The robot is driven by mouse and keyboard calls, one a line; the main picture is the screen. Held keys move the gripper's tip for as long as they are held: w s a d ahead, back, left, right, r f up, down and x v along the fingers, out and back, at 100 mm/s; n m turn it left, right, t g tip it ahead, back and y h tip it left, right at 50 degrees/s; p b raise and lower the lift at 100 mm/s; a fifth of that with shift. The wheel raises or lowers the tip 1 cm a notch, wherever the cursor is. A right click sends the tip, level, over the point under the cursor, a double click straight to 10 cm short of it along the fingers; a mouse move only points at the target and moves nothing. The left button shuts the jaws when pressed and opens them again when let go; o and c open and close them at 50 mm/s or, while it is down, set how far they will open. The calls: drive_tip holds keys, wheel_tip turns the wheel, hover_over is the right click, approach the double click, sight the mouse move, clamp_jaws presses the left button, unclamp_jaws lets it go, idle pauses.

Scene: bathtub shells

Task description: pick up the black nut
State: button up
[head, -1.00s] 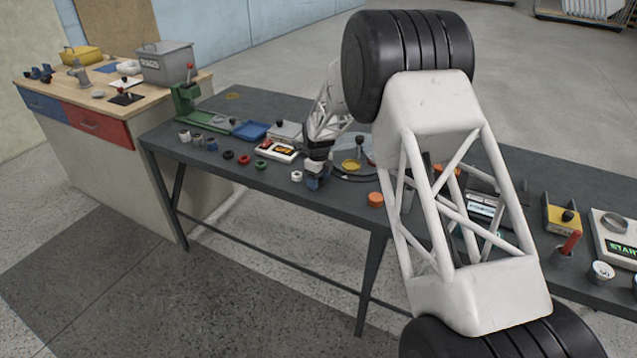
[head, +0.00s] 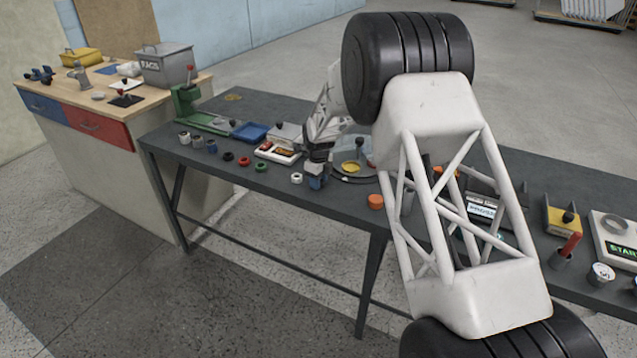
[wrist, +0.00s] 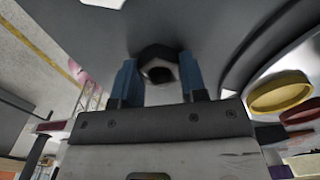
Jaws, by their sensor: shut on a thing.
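My gripper (wrist: 158,68) is shut on a dark, black-looking nut (wrist: 160,62), with one blue finger on each side of it in the wrist view. The nut's round hole faces the camera. In the head view my gripper (head: 317,182) is low at the table's front edge, right of a white ring (head: 296,178). The nut cannot be made out there, and its height over the table is unclear.
Small black (head: 228,157), red (head: 244,162) and green (head: 261,166) rings lie on the dark table (head: 215,177) to the left. A yellow disc (head: 351,167) and an orange cylinder (head: 375,201) are to the right. My arm hides part of the table.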

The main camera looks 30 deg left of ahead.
drive_tip(key=shift+r, duration=0.8)
wheel_tip(320, 180, up, 2)
drive_tip(key=shift+r, duration=0.1)
drive_tip(key=s+d+r, duration=0.1)
drive_tip(key=s+d, duration=0.9)
drive_tip(key=s, duration=0.2)
drive_tip(key=shift+s, duration=0.25)
drive_tip(key=shift+r, duration=0.1)
